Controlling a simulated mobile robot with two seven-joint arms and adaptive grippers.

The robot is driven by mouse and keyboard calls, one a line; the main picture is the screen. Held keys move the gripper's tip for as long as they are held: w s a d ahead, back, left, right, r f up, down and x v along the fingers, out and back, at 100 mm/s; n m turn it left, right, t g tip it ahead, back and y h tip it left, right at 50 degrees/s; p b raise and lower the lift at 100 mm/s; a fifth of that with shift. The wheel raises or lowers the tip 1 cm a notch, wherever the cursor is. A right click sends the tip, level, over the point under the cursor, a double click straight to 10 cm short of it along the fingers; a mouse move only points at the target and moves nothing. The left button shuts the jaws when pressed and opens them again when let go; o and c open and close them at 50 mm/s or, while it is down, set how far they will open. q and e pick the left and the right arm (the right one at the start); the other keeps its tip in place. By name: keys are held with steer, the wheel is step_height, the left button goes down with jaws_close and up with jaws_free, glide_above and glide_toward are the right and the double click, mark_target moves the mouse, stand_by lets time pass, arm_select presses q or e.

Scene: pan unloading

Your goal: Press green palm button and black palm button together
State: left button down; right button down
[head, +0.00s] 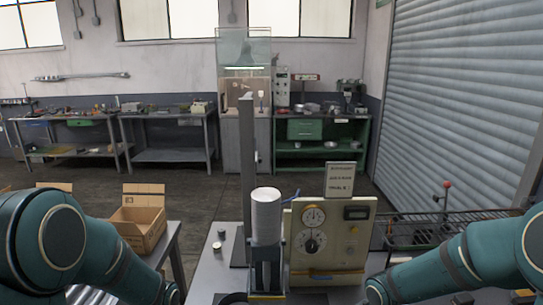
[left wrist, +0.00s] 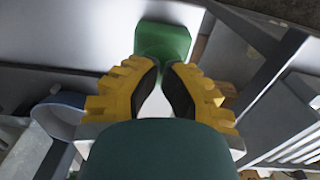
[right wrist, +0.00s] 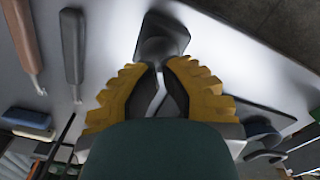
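The green palm button (left wrist: 163,40) shows in the left wrist view, just beyond the fingertips of my left gripper (left wrist: 162,68). The yellow fingers with black pads come together at their tips with nothing between them. The black palm button (right wrist: 162,42) shows in the right wrist view, just beyond the tips of my right gripper (right wrist: 160,68). Its fingers are also drawn together and empty. I cannot tell whether either gripper touches its button. In the head view both forearms run out at the bottom edge, and both grippers and buttons are hidden.
A light bench (head: 210,275) carries a white cylinder (head: 266,215) in a blue holder and a beige gauge panel (head: 330,240). A cardboard box (head: 140,220) stands left, a wire rack (head: 440,225) right.

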steer(key=shift+f, duration=1.35)
steer(key=shift+r, duration=0.25)
stand_by(0.5)
arm_select(q)
steer(key=shift+f, duration=0.5)
arm_select(e)
steer(key=shift+f, duration=0.5)
stand_by(1.1)
arm_select(q)
steer(key=shift+r, duration=0.15)
arm_select(e)
steer(key=shift+r, duration=0.15)
arm_select(q)
steer(key=shift+r, duration=0.2)
arm_select(e)
steer(key=shift+r, duration=0.2)
arm_select(q)
steer(key=shift+r, duration=0.25)
arm_select(e)
steer(key=shift+r, duration=0.25)
stand_by(1.3)
